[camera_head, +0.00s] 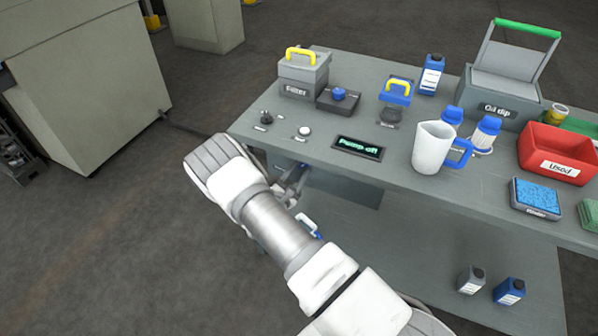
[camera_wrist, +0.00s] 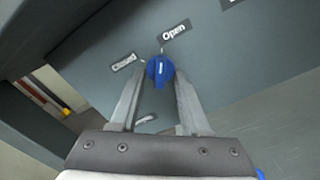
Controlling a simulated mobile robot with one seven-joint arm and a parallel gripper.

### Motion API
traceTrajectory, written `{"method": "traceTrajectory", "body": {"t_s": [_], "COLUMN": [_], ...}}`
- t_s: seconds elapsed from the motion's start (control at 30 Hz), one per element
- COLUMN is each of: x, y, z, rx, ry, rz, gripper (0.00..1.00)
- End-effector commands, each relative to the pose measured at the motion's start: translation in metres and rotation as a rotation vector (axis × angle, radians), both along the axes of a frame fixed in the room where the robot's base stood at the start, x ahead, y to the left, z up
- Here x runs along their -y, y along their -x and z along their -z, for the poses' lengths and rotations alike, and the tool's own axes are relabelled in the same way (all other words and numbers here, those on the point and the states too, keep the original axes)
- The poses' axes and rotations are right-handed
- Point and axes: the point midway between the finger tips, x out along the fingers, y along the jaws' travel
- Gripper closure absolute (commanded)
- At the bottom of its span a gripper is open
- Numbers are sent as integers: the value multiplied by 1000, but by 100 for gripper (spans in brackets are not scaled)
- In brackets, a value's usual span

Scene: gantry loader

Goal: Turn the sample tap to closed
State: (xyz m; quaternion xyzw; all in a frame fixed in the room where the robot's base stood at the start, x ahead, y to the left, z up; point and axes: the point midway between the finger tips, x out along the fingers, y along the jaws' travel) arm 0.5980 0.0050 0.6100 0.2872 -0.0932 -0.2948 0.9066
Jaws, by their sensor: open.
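The sample tap (camera_wrist: 160,72) is a round blue knob with a white mark, on a grey panel in the wrist view. The label "Closed" (camera_wrist: 123,62) is to its left and "Open" (camera_wrist: 174,33) is above it, slightly right. The mark looks roughly upright, nearer Open than Closed. My gripper (camera_wrist: 162,80) is open, with a finger on each side of the knob; I cannot tell whether they touch it. In the head view my gripper (camera_head: 294,181) is by the bench's front left edge, partly behind my wrist, and the tap cannot be made out.
The bench (camera_head: 400,190) carries a "Pump off" display (camera_head: 358,148), a white jug (camera_head: 432,148), a filter box (camera_head: 303,76) and a red "Used" bin (camera_head: 556,152). Two bottles (camera_head: 471,279) (camera_head: 509,291) stand low under it. Open floor (camera_head: 120,250) lies to the left.

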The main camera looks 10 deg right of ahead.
Motion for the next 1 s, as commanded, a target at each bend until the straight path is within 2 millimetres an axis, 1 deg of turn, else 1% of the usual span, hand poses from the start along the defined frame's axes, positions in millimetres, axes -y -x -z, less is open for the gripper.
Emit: {"method": "traceTrajectory", "body": {"t_s": [0.1, 0.33, 0.37, 0.4, 0.47, 0.5, 0.6, 1.0], "x": [2, 3, 2, 2, 3, 2, 2, 2], "y": [-4, -4, -4, -4, -4, -4, -4, -3], "z": [0, 0, 0, 0, 0, 0, 0, 0], "rx": [-1, -1, -1, -1, -1, -1, -1, -7], "ry": [0, 0, 0, 0, 0, 0, 0, 8], "rz": [-1, -1, -1, -1, -1, -1, -1, -1], "gripper": [54, 54, 57, 65, 75, 83, 100, 100]}}
